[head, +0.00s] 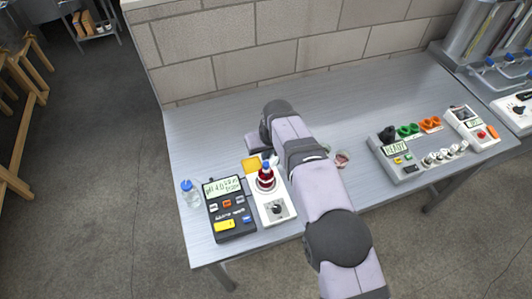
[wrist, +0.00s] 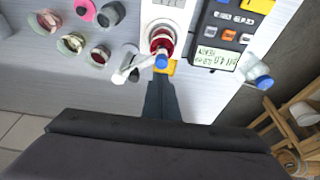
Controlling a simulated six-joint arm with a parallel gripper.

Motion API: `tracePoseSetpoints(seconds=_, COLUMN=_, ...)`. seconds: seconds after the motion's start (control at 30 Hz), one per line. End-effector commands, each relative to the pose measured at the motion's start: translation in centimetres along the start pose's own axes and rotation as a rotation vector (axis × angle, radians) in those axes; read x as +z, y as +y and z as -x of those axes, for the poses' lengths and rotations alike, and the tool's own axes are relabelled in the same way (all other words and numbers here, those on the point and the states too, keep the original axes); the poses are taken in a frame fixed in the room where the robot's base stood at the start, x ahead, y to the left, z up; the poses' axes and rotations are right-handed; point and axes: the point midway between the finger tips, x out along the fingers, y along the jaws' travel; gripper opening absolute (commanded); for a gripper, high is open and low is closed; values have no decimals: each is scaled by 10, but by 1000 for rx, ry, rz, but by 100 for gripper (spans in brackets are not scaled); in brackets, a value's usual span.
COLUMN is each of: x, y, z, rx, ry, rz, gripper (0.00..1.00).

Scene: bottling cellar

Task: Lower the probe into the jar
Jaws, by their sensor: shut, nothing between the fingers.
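The jar (head: 266,183) holds dark red liquid and stands on a white stirrer box (head: 272,209); it also shows in the wrist view (wrist: 161,36). A blue-topped piece, apparently the probe's head (wrist: 161,62), shows at the jar's near side in the wrist view and above the jar in the head view (head: 266,164). A white arm (wrist: 124,72) lies beside it. How deep the probe sits is unclear. My gripper (wrist: 160,84) is shut and empty, its dark fingers just short of the blue top. In the head view my arm hides the fingers.
A black meter (head: 231,211) with a lit display stands left of the stirrer. Several glasses, one here (wrist: 73,42), stand to one side. The back of the bench is clear.

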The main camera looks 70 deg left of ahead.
Motion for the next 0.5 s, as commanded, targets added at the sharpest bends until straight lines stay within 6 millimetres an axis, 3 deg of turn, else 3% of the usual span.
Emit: tracePoseSetpoints(seconds=0.5, x=-10, y=0, z=34, rx=0, ry=0, rz=0, gripper=0)
